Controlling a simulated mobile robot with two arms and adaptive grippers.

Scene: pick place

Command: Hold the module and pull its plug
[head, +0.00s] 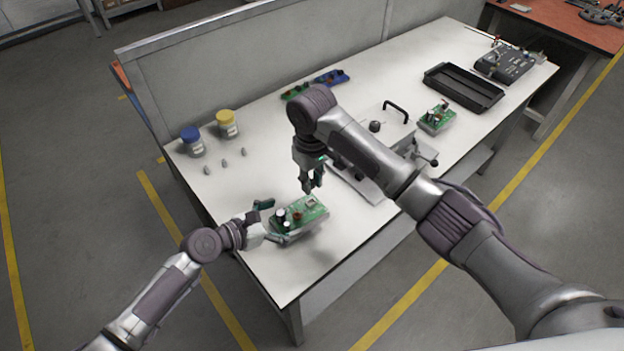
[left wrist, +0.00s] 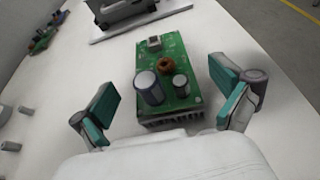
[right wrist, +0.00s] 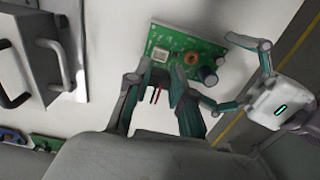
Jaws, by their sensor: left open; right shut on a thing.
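The module, a green circuit board (head: 312,212) on a finned heat sink, lies near the table's front left edge. It carries capacitors, a copper coil and a pale socket (left wrist: 155,42), which looks empty. My left gripper (left wrist: 170,108) is open, its fingers spread on either side of the module, apart from it. My right gripper (head: 312,187) points down above and behind the module, shut on the plug. The plug's red and black wires (right wrist: 157,95) show between its fingers in the right wrist view; the plug body is mostly hidden by them.
A fixture with a black handle (head: 395,107) stands behind my right arm. A second green board (head: 437,117), a black tray (head: 463,88) and a dark device (head: 505,63) stand farther right.

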